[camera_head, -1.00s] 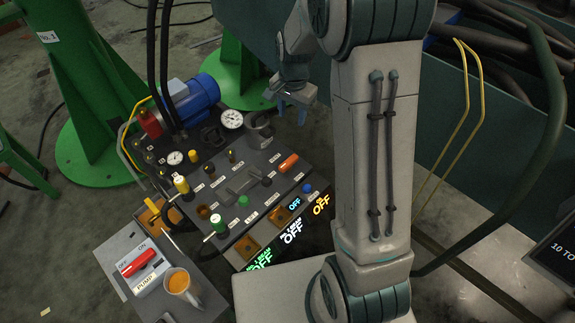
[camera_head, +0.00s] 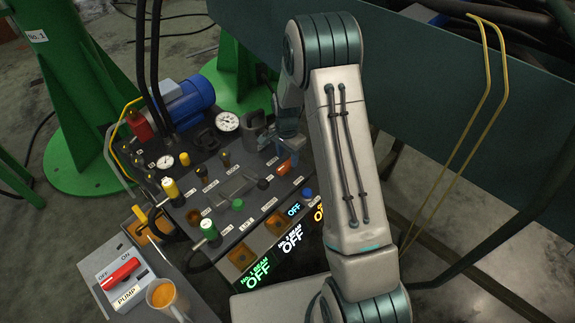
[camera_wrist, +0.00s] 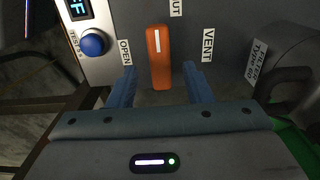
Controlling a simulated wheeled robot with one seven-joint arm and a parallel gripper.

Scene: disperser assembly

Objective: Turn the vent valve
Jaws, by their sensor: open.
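The vent valve is an orange handle with a white stripe (camera_wrist: 158,58), between the labels OPEN and VENT in the wrist view. In the head view the orange handle (camera_head: 285,167) is partly hidden by my gripper. My gripper (camera_wrist: 160,82) is open, with one blue finger on each side of the handle's lower end. There is a gap on both sides, and the handle does not look gripped. In the head view my gripper (camera_head: 282,150) is over the right back part of the panel.
A blue knob (camera_wrist: 93,43) is left of the handle in the wrist view. A dark cylinder with a handle, labelled FILTER (camera_wrist: 290,60), is on the right. The head view shows a pressure gauge (camera_head: 227,122), a red pump switch (camera_head: 119,271) and a mug (camera_head: 165,297).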

